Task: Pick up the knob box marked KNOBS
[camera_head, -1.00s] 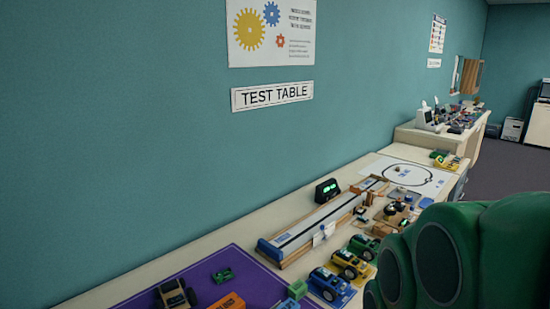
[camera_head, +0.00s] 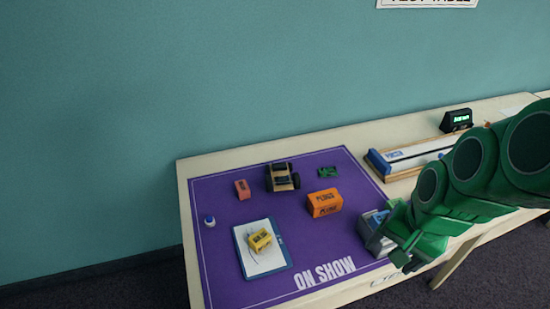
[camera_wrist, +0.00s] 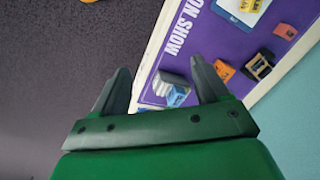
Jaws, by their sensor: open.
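I cannot read the word KNOBS on any box. An orange box (camera_head: 324,203) on the purple mat carries dark lettering that looks like PLUGS; it also shows in the wrist view (camera_wrist: 224,70). A blue and grey box-like thing (camera_head: 373,238) sits at the mat's right edge, partly hidden by my gripper (camera_head: 397,254). In the wrist view that blue and grey thing (camera_wrist: 176,94) shows between and beyond my open fingers (camera_wrist: 160,76), its lettering too small to read. My gripper looks empty.
The purple ON SHOW mat (camera_head: 225,272) bears a red block (camera_head: 242,189), a wooden vehicle (camera_head: 283,177), a small green car (camera_head: 328,172), a blue-and-white item (camera_head: 210,221) and a clipboard (camera_head: 262,263) with a yellow object (camera_head: 260,239). A track (camera_head: 415,153) lies at right.

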